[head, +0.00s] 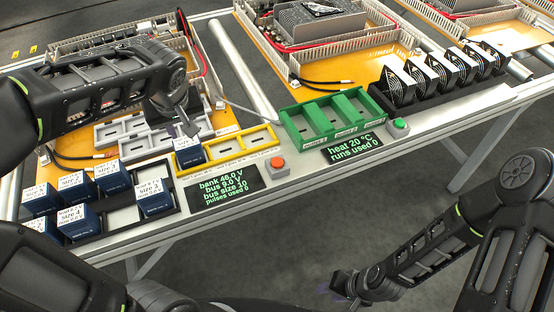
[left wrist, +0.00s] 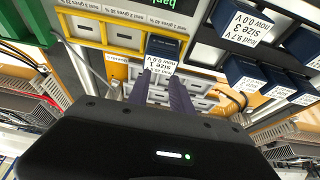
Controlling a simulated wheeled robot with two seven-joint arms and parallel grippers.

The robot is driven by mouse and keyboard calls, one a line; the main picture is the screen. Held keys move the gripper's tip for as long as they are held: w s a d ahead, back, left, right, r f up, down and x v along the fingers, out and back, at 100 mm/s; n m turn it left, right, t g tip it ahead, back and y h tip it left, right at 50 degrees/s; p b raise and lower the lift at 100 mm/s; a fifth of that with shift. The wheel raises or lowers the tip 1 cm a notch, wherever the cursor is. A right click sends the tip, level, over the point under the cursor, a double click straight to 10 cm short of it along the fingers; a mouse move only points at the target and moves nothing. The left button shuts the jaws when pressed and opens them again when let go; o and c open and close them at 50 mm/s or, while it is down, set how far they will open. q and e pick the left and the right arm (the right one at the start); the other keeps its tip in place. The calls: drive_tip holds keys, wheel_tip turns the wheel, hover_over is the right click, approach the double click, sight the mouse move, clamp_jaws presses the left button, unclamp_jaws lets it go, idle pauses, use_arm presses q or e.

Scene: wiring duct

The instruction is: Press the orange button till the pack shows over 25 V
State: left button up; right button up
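The orange button (head: 278,162) sits on a grey box at the table's front edge, right of the yellow tray (head: 232,153). The dark display (head: 222,187) beside it reads bank 46.0 V, bus 9.0 V, bus size 10, pulses used 0. One blue labelled block (head: 190,151) stands in the tray's left slot; the other slots look empty. My left gripper (head: 190,130) is just above this block. In the left wrist view its fingers (left wrist: 163,82) are apart, in front of the block's label (left wrist: 161,66); contact is unclear. My right gripper (head: 345,284) is low, away from the table; its fingers are unclear.
Several blue blocks (head: 75,187) stand in a black tray at left. A green tray (head: 334,118), a green button (head: 399,124) and a display (head: 353,148) reading heat 20 °C are further right. A black rack (head: 440,80) stands beyond. My left forearm passes over grey trays (head: 120,128).

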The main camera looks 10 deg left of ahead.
use_arm(q)
clamp_jaws()
idle(0.8)
